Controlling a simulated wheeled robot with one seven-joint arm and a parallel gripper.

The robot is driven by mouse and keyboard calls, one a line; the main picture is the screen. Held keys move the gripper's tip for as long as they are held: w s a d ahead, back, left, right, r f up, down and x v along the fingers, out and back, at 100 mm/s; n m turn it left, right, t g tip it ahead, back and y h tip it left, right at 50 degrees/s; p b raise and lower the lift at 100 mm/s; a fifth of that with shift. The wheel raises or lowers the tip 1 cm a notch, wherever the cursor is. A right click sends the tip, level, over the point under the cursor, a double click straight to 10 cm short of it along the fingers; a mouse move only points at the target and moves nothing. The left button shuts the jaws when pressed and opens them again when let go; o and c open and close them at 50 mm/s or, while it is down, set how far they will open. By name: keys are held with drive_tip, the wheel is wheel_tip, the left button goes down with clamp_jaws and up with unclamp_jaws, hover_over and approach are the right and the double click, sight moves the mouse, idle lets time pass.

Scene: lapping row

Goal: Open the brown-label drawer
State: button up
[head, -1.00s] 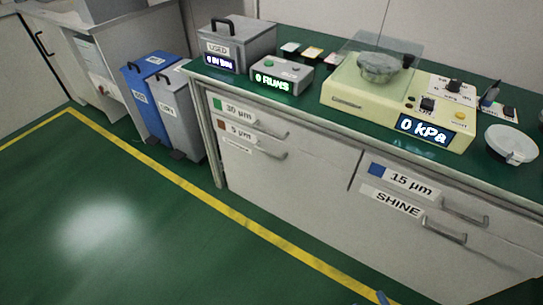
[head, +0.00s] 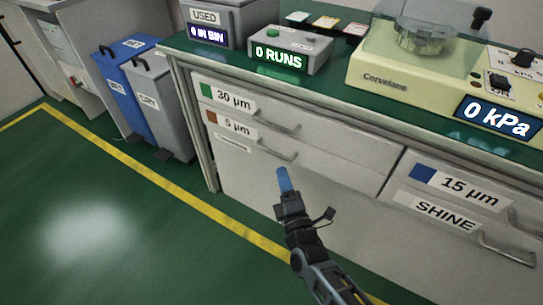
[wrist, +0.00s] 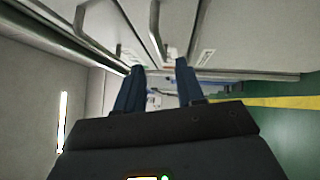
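The brown-label drawer (head: 330,177) is the lower drawer of the left unit. Its brown square label (head: 211,118) reads 5 µm, and its bar handle (head: 275,152) is at the right of the label. The drawer looks shut. My gripper (head: 283,172) is below this handle in the head view, pointing up towards it. In the wrist view my gripper (wrist: 159,68) has its two blue fingers apart with nothing between them. Two bar handles show above the fingers there; I cannot tell for sure which is the brown-label one.
The green-label 30 µm drawer (head: 340,140) is directly above. At right are the 15 µm drawer (head: 465,182) and the SHINE drawer (head: 430,230). A worktop (head: 335,75) with machines overhangs them. Blue (head: 120,85) and grey (head: 155,100) bins stand at left. The green floor at left is clear.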

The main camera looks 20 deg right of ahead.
drive_tip(key=w+d+r+b, duration=0.1)
drive_tip(key=w+b, duration=0.1)
drive_tip(key=w, duration=0.5)
drive_tip(key=shift+w, duration=0.3)
clamp_jaws()
idle(0.4)
